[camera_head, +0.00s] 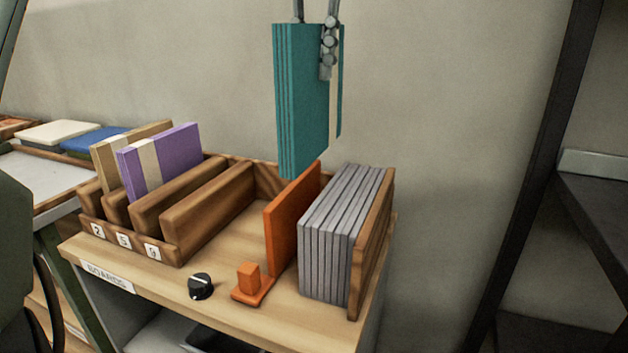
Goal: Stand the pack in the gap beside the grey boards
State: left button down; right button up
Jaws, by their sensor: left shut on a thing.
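The teal pack (300,100), several thin boards with a pale band (333,105) near its right edge, hangs upright in the air. My left gripper (328,55) comes down from the top and is shut on the pack's upper right part. The grey boards (335,235) stand upright in a row at the table's right, between an orange upright plate (290,220) and a wooden end board (371,245). The pack's lower end shows above and behind the orange plate. A wide open space lies between the orange plate and the wooden dividers (208,210) to its left. My right gripper is not in view.
Purple (165,160) and tan (125,150) packs stand in slots numbered 2, 5 and 9 at left. A black knob (200,286) and the orange plate's foot with a small block (249,280) sit near the front edge. A dark shelf frame (540,170) stands at right.

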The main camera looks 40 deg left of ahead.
aim_at(316, 88)
pick_arm(q)
notch_tip(316, 88, down, 16)
jog(key=shift+f, duration=0.15)
dwell(0.3)
jog(key=shift+f, duration=0.6)
jog(key=c, duration=1.4)
grip_release()
jog(key=shift+o, duration=0.2)
jog(key=r, duration=0.4)
jog(key=w+r, duration=0.1)
jog(key=r, duration=0.8)
jog(key=shift+w+a, duration=0.15)
jog(key=shift+a, duration=0.1)
